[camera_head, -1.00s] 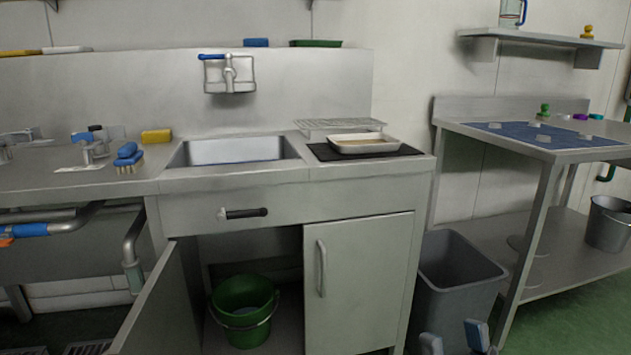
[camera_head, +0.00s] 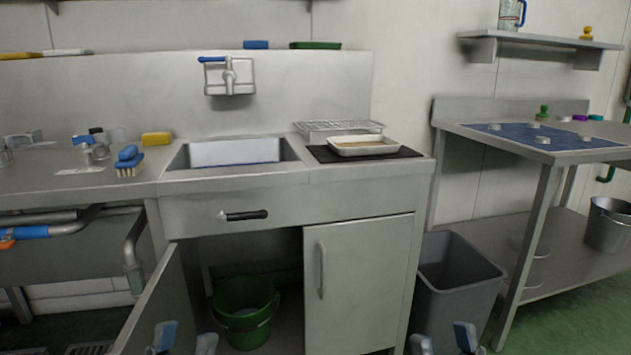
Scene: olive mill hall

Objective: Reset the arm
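My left gripper (camera_head: 186,340) shows only by its fingertips at the bottom edge, in front of the open cabinet door. Its two fingertips stand apart with nothing seen between them. My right gripper (camera_head: 443,341) also shows only by its fingertips at the bottom edge, in front of the grey bin. Its fingertips are apart and nothing is seen between them. The rest of both grippers and arms is out of view.
The left cabinet door (camera_head: 154,305) stands open, with a green bucket (camera_head: 245,318) inside. The right door (camera_head: 357,280) is shut. A grey bin (camera_head: 457,280) stands beside the cabinet. A tray (camera_head: 362,147) lies by the sink (camera_head: 234,152). A steel table (camera_head: 545,180) is at right.

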